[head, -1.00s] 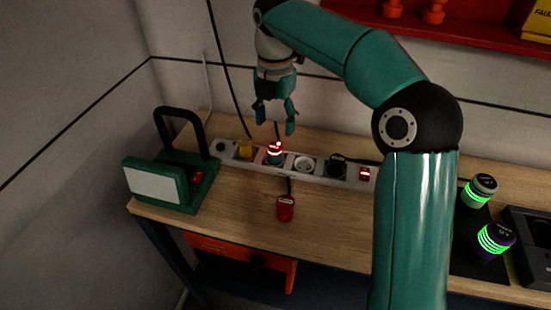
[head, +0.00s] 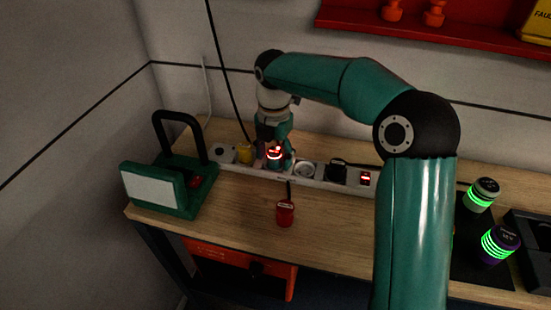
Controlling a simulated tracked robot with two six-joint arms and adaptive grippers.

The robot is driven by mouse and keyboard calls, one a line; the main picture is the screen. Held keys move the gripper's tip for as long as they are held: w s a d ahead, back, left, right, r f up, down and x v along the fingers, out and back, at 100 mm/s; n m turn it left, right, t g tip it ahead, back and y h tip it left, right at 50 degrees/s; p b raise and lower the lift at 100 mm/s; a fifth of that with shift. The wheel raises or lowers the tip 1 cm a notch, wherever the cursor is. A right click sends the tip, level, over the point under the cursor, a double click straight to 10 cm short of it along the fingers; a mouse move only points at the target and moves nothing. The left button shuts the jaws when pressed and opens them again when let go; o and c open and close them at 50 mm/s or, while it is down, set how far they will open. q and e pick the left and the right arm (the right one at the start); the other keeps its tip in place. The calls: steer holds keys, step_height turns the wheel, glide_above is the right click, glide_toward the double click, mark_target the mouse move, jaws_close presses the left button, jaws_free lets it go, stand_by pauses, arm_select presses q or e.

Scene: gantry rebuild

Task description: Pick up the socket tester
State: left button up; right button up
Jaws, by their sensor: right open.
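The socket tester appears to be the small device with a glowing red band (head: 274,153) standing in the white power strip (head: 320,183). My right gripper (head: 273,160) points down over it, with its open fingers around the device's sides. The fingers hide part of the device, and I cannot tell whether they touch it. My left gripper is out of view.
A red plug (head: 285,213) lies in front on the bench (head: 240,207). A green work lamp (head: 165,190) stands left. Two green-lit devices (head: 482,194) (head: 499,243) stand right.

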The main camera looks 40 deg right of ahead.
steer(key=shift+c, duration=0.2)
jaws_close()
